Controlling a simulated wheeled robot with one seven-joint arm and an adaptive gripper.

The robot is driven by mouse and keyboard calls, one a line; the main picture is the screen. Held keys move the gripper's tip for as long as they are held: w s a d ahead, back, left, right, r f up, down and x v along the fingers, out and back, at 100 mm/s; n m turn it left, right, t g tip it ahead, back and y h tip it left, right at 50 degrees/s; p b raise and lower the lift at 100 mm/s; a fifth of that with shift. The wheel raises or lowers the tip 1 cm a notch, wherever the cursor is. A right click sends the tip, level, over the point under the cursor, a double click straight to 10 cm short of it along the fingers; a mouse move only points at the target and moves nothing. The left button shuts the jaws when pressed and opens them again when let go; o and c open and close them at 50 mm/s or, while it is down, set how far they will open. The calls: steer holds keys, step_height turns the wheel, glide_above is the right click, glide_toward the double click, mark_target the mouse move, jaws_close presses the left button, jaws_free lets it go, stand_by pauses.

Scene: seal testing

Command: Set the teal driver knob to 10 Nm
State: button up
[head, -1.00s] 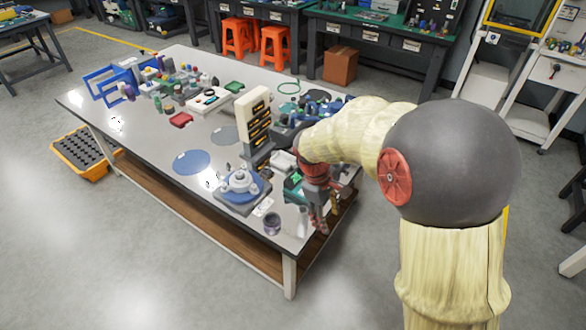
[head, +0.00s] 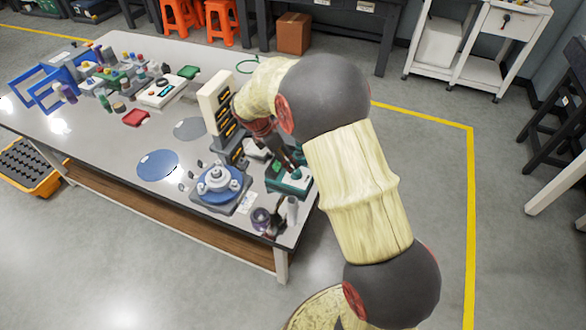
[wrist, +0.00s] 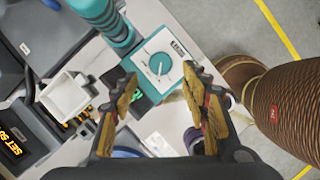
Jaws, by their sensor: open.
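A teal-sided box with a white dial face (wrist: 150,45) lies ahead of my gripper in the wrist view. A small teal knob (wrist: 160,63) sits on that face, with scale marks around it too small to read. A ribbed teal cylinder (wrist: 100,14) lies next to the box. My gripper (wrist: 160,78) is open and empty, with one finger to each side of the knob in the picture. I cannot tell how far the tips are above it. In the head view the box (head: 298,185) is at the table's right end, and my gripper (head: 291,164) is just over it.
A white cup-like holder (wrist: 67,95) and a dark unit with an orange display (wrist: 12,143) are left of my fingers. A blue round fixture (head: 218,183) and a purple-topped jar (head: 261,218) stand near the table's front edge. Bare tabletop (head: 120,180) lies further left.

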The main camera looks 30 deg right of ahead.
mark_target(296, 171)
steer(key=b+x, duration=0.3)
steer(key=x, duration=0.4)
steer(key=shift+d+f, duration=0.1)
steer(key=shift+f, duration=0.1)
steer(key=shift+c, duration=0.7)
steer(key=c, duration=1)
